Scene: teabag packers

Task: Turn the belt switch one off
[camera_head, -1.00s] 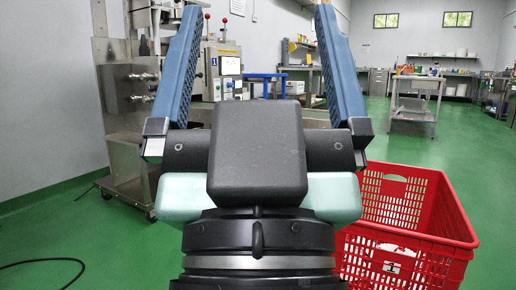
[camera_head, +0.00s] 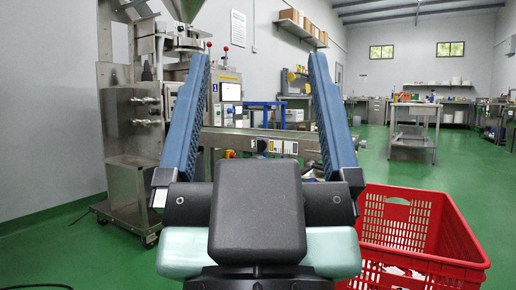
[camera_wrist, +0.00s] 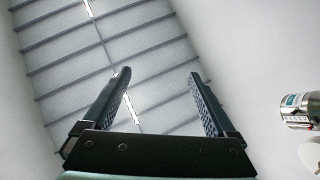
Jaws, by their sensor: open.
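My gripper (camera_head: 259,60) is open and empty, its two blue fingers spread wide and pointing up in the head view. In the wrist view my gripper (camera_wrist: 160,74) points at the ceiling, with nothing between the fingers. Beyond it in the head view a conveyor belt (camera_head: 265,133) runs across. A small control box (camera_head: 277,147) sits on its near side, with a red and yellow knob (camera_head: 230,154) to the left, partly hidden. I cannot tell which of these is belt switch one, or its position. The gripper touches none of them.
A steel packing machine (camera_head: 133,125) on casters stands left of the conveyor. A red crate (camera_head: 420,265) stands close at the right front. A steel table (camera_head: 413,112) is farther back. Green floor (camera_head: 385,165) is clear between crate and table.

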